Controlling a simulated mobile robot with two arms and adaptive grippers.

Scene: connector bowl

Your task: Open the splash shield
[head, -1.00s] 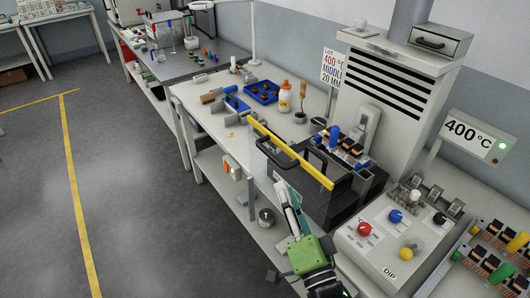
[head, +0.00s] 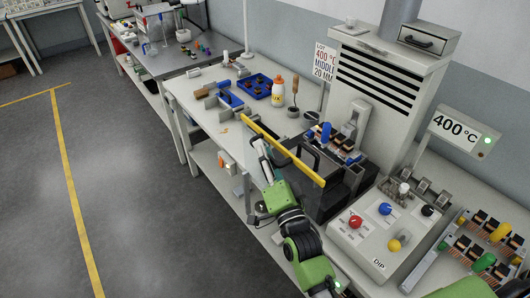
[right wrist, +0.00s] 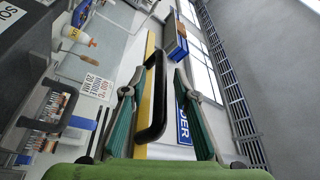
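The splash shield is a clear panel with a yellow bar (head: 301,165) along its top edge, standing at the front of the dark dip bath. In the right wrist view the yellow bar (right wrist: 142,138) runs behind a black loop handle (right wrist: 152,98). My right gripper (head: 262,150) is at the shield's front side, by the bar. In the right wrist view its two fingers (right wrist: 158,85) are spread on either side of the handle, with visible gaps. In the head view the gripper hides most of the handle. My left gripper is not in view.
A control box (head: 375,222) with coloured knobs stands right of the bath. Blue trays (head: 257,86), a white bottle (head: 278,92) and a brush pot (head: 293,110) are on the bench behind. The floor (head: 140,200) at left is clear.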

